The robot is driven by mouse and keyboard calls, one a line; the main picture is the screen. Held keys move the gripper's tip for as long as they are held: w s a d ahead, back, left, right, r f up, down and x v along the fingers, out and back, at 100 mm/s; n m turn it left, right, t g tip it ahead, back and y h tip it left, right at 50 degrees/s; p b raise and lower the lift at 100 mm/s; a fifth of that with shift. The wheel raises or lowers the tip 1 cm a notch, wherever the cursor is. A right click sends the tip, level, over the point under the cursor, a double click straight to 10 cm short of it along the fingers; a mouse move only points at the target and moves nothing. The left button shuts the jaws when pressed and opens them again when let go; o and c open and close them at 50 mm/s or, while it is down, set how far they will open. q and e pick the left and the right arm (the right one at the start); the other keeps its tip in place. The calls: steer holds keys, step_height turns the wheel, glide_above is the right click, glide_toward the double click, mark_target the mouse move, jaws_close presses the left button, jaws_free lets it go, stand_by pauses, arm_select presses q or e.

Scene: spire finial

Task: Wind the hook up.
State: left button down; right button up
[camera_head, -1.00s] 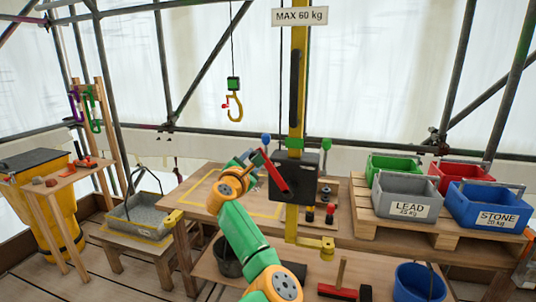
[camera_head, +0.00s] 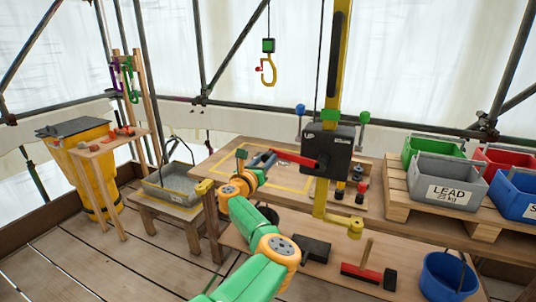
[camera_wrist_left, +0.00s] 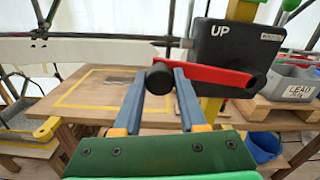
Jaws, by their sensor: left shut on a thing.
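The yellow hook (camera_head: 268,72) hangs from a thin cable under a green block (camera_head: 268,45), with a small red latch. The black winch box (camera_head: 328,150) is fixed to the yellow post; in the left wrist view its face (camera_wrist_left: 222,60) reads "UP". Its red crank (camera_head: 292,158) points left, nearly level. My left gripper (camera_head: 265,162) is at the crank's free end. In the left wrist view its blue fingers (camera_wrist_left: 167,85) are closed on either side of the black crank knob (camera_wrist_left: 160,77). My right gripper is out of view.
A yellow-outlined bench top (camera_head: 230,150) lies behind my left arm. Grey, green, red and blue bins stand on a pallet (camera_head: 440,205) at right. A grey tray (camera_head: 172,190) and yellow bin (camera_head: 85,165) are at left. A brush (camera_head: 368,274) and blue bucket (camera_head: 445,275) are low down.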

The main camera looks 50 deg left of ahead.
arm_select(q)
steer(key=shift+f+n, duration=0.6)
steer(key=shift+f, duration=0.35)
steer(key=shift+c, duration=2.3)
jaws_free()
steer(key=b+v, duration=0.1)
steer(key=v, duration=0.6)
steer(key=shift+s+a, duration=0.1)
